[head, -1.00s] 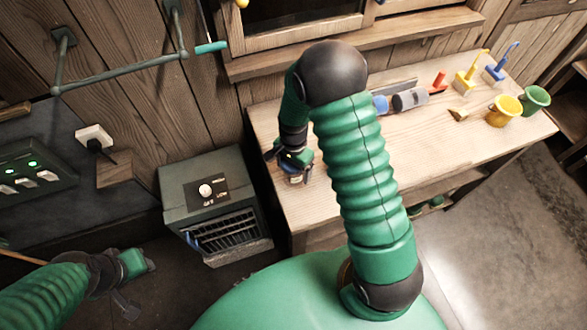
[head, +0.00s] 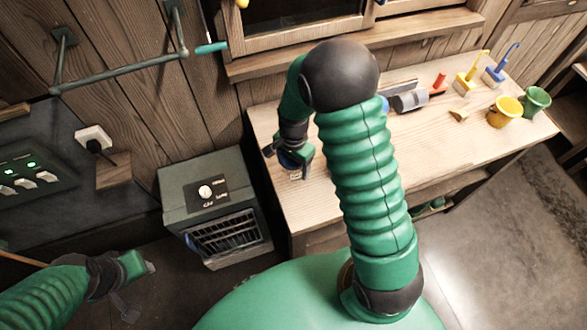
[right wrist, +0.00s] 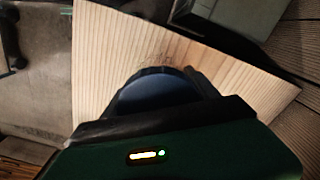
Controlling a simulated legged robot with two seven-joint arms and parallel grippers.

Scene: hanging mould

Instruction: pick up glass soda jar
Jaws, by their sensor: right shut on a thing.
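My right gripper (head: 291,166) is over the left end of the wooden workbench, pointing down. It is shut on the jar, of which only a small pale part (head: 296,175) shows below the fingers in the head view. In the right wrist view a round dark blue top (right wrist: 155,92) sits between the dark fingers, with the bench top behind it. The gripper hides the rest of the jar, and I cannot tell whether its base touches the bench. My left gripper (head: 143,268) is low at the left, away from the bench; its fingers are too unclear to judge.
The workbench (head: 440,150) has a grey cylinder (head: 410,101), a red item (head: 439,81), yellow and blue brushes, a yellow pot (head: 503,112) and a green pot (head: 536,101). A grey-green heater box (head: 208,185) stands left of it. My right arm hides the bench's middle.

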